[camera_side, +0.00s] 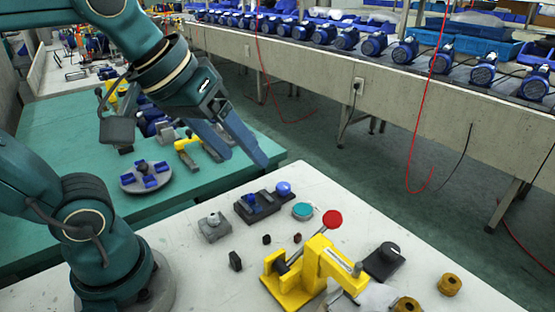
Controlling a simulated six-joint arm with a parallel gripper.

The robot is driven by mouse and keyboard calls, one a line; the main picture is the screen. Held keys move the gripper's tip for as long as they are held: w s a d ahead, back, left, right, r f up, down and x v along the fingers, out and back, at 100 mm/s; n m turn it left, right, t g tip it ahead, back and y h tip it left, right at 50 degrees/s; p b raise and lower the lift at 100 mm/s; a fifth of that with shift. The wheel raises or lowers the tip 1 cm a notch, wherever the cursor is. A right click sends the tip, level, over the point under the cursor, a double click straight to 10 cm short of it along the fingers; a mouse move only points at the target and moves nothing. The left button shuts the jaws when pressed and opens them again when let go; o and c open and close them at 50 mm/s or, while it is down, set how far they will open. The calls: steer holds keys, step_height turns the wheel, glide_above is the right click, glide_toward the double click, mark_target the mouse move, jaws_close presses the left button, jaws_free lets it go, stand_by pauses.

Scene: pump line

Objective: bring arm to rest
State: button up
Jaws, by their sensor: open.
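My gripper (247,153) hangs at the end of my teal arm, above the gap between the white table (190,262) and the green table (60,150). Its two blue fingers are apart and nothing shows between them. It points down and to the right, clear of the parts on the white table. The wrist is held well above the tables, with the elbow raised toward the top left of the picture.
On the white table stand a yellow press (315,268) with a red knob (332,219), a black block with blue parts (262,203), a grey block (213,227), and brass pieces (449,285). A conveyor with blue pumps (403,50) runs behind. Red cables (432,100) hang down.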

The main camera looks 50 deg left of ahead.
steer(key=shift+s+d+f, duration=0.1)
steer(key=shift+s+f, duration=0.3)
steer(key=shift+s, duration=0.05)
steer(key=s+f+m, duration=0.2)
steer(key=f, duration=0.1)
steer(key=f+m, duration=0.1)
steer(key=shift+s+a+f+m+g+y, duration=0.25)
steer(key=shift+s+a+m+g+y, duration=0.05)
steer(key=shift+s+a+m, duration=0.1)
stand_by(0.6)
